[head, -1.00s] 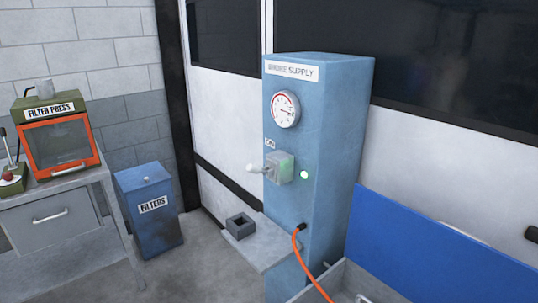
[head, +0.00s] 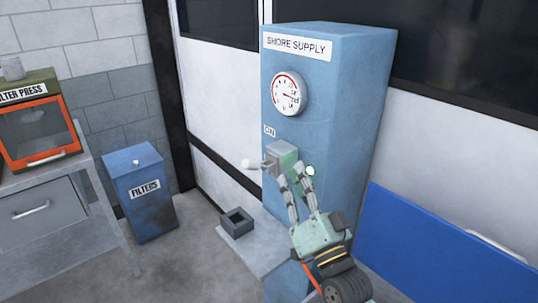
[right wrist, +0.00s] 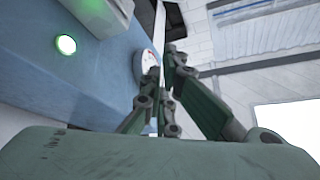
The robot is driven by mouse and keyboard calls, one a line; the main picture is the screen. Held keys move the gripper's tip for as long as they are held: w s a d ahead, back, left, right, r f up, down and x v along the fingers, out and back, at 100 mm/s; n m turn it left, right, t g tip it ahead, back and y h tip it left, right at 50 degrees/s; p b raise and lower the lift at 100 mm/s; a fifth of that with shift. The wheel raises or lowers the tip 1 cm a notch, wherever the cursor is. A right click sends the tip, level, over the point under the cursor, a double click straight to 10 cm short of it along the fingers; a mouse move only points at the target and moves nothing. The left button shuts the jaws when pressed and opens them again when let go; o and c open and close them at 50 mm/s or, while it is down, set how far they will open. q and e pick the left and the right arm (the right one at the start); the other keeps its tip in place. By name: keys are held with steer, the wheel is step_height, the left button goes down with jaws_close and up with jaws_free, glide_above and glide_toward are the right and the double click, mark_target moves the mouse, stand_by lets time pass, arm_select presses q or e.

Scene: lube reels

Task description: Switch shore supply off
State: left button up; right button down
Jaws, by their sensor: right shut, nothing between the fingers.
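The blue shore supply cabinet (head: 330,110) stands in the middle of the head view, with a white SHORE SUPPLY label. On its front is a grey-green switch box (head: 282,157) with a pale-knobbed lever (head: 249,164) sticking out to the left, below an ON label (head: 269,130). A lit green lamp (head: 310,170) sits right of the box; it also glows in the right wrist view (right wrist: 66,45). My right gripper (head: 291,178) is shut and empty, its fingers overlapping the box's lower edge in the picture; contact cannot be told. My left gripper is out of view.
A dial gauge (head: 289,94) is above the switch. A grey ledge (head: 262,258) with a small square holder (head: 237,222) juts out below. A blue panel (head: 440,245) stands at right. A filters bin (head: 140,215) and filter press (head: 40,135) are at left.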

step_height(320, 180, up, 5)
steer(key=p, duration=0.4)
glide_above(257, 165)
steer(key=d, duration=0.5)
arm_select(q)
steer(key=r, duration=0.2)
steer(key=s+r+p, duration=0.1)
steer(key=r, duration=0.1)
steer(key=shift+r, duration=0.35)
arm_select(e)
steer(key=f, duration=0.1)
steer(key=s+a+f, duration=0.1)
steer(key=a+f, duration=0.1)
steer(key=f, duration=0.1)
steer(key=shift+s+f, duration=0.1)
steer(key=shift+s, duration=0.15)
arm_select(q)
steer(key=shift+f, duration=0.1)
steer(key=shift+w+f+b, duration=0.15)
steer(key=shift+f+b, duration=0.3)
steer(key=shift+b, duration=0.25)
arm_select(e)
steer(key=shift+s+a+f+n, duration=0.1)
steer(key=shift+a+f+n, duration=0.05)
steer(key=shift+n, duration=0.45)
